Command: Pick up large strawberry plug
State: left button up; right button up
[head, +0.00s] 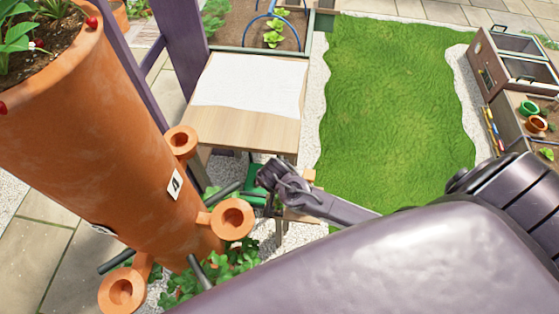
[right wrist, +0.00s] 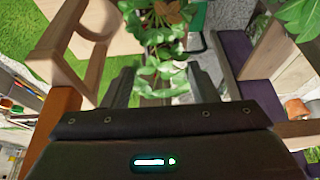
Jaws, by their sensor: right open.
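A leafy green plant (right wrist: 150,65), which looks like the large strawberry plug, shows in the right wrist view between and just beyond the fingers of my right gripper (right wrist: 152,74). A brownish part (right wrist: 168,12) shows at the top behind its leaves. The fingers are apart; whether they touch the leaves I cannot tell. In the head view my right gripper (head: 266,174) is small and partly hidden, near a green object (head: 256,188) beyond the terracotta tower planter (head: 110,130). The plug is not clear there. My left gripper is not in view.
The tower's side pockets (head: 232,217) stick out close to my right arm. Wooden frame parts (right wrist: 55,45) stand beside the gripper in the right wrist view. A wooden table (head: 240,125) with a white sheet stands behind. Leafy plants (head: 235,258) grow by the tower's foot.

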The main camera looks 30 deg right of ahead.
jog(key=x, duration=0.4)
jog(key=shift+w+a, duration=0.1)
jog(key=c, duration=0.7)
jog(key=shift+r, duration=0.1)
